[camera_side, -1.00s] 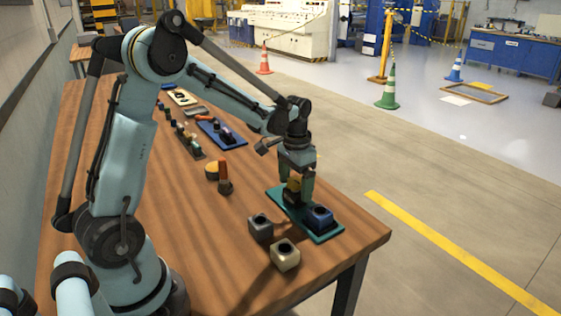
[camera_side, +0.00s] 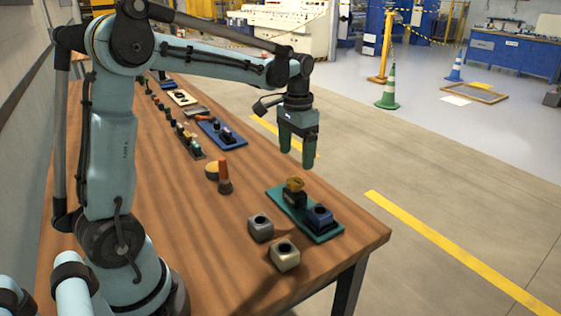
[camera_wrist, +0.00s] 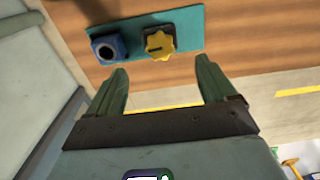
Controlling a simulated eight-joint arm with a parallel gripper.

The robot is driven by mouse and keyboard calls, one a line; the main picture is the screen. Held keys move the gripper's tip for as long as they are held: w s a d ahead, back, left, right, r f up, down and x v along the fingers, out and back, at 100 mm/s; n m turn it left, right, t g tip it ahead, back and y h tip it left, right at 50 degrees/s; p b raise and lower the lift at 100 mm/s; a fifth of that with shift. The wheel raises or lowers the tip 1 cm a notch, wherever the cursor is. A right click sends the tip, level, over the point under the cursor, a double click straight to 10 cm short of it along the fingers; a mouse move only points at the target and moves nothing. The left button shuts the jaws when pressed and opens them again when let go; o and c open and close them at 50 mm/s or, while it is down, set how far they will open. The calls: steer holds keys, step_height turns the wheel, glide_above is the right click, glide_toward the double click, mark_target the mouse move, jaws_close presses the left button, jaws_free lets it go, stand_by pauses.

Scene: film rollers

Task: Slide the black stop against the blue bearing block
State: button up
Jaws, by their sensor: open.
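The black stop (camera_side: 296,199) stands on a teal plate (camera_side: 332,237) at the table's right front, with a yellow knob (camera_side: 294,184) on top. The blue bearing block (camera_side: 320,216) is on the same plate, nearer the front corner.
A dark grey block (camera_side: 260,229) and a beige block (camera_side: 285,256) stand left of and in front of the plate. An orange-handled tool (camera_side: 224,178) stands farther back. A blue plate (camera_side: 222,134) with parts lies beyond. The table's right edge is close.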

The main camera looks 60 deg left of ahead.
mark_target(295, 190)
steer(key=shift+c, duration=1.1)
steer(key=n, duration=0.9)
steer(key=shift+n, duration=0.3)
steer(key=n, duration=0.8)
step_height(295, 190, down, 12)
